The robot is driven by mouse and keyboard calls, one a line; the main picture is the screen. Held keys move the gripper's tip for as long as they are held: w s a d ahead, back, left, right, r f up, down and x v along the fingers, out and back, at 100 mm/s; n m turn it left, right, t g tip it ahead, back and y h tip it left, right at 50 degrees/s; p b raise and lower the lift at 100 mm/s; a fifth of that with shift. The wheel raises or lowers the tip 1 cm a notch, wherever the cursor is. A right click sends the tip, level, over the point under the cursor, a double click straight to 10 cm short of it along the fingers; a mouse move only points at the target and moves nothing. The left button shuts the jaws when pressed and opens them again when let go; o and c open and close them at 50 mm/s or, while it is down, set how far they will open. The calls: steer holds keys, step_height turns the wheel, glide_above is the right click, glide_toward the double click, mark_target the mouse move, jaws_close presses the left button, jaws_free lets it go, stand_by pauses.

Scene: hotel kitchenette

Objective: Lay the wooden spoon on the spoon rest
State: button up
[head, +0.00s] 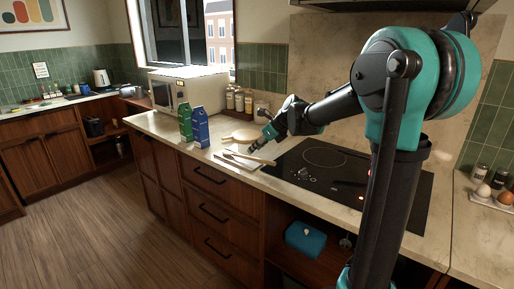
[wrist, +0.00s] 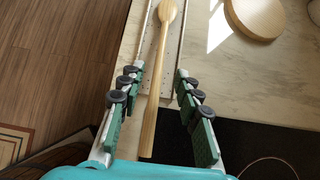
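The wooden spoon (wrist: 162,60) lies lengthwise between the fingers of my gripper (wrist: 163,110) in the wrist view. Its bowl is at the top and its handle end points toward my palm. The fingers are open, with a gap on each side of the handle. In the head view the spoon (head: 253,159) lies at the counter's front, its handle reaching toward the cooktop, with my gripper (head: 257,147) just behind it. A pale flat piece (head: 229,161) lies under the spoon; it has small holes in the wrist view. I cannot tell for sure whether it is the spoon rest.
A round wooden board (wrist: 257,14) lies beside the spoon; it also shows behind it in the head view (head: 240,136). Blue (head: 200,128) and green (head: 185,125) cartons stand left. The black cooktop (head: 330,175) is right. A microwave (head: 187,88) stands behind.

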steer(key=shift+d, duration=0.1)
steer(key=v, duration=1.2)
